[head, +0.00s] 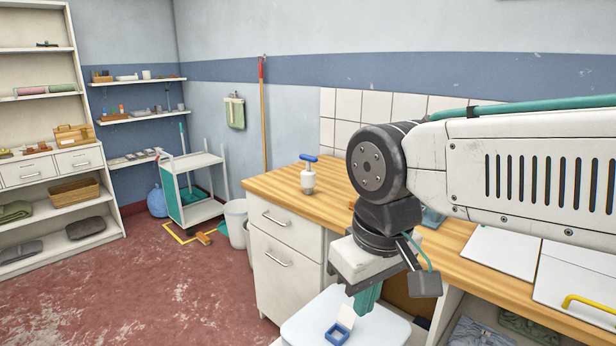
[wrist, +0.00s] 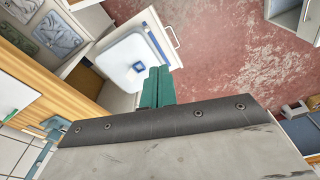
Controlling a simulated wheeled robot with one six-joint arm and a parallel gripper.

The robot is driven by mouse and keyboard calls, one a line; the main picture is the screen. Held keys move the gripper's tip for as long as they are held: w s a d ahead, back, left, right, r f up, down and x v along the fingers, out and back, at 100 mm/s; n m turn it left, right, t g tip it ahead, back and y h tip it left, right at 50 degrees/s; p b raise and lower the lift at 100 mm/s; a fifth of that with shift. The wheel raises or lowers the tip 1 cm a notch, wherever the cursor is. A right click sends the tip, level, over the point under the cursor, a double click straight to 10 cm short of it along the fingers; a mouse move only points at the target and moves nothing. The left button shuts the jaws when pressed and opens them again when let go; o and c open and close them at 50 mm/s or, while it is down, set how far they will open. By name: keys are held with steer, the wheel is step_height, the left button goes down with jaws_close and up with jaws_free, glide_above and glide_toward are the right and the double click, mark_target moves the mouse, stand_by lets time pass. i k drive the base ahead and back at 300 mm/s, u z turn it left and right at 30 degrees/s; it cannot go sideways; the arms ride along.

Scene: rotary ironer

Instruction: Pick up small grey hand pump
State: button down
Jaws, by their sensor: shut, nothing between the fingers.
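A small pale grey hand pump (head: 308,180) with a blue T-shaped handle stands upright on the wooden counter (head: 270,186), near its far left end in the head view. My gripper (head: 366,300) points down in front of the counter, to the right of the pump and apart from it. Its teal fingers (wrist: 157,86) are together and empty in the wrist view. I cannot make out the pump for sure in the wrist view.
Below my gripper is a white flat top (head: 300,325) bearing a small blue square item (head: 338,335). White drawers (head: 285,258) stand under the counter. A bucket (head: 236,222) and a white trolley (head: 202,212) stand further left. Red floor is open at left.

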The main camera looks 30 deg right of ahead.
mark_target(307, 179)
steer(key=u, duration=0.05)
steer(key=k, duration=0.5)
steer(key=u, duration=0.75)
steer(key=i, duration=5.95)
steer(key=z, duration=4.4)
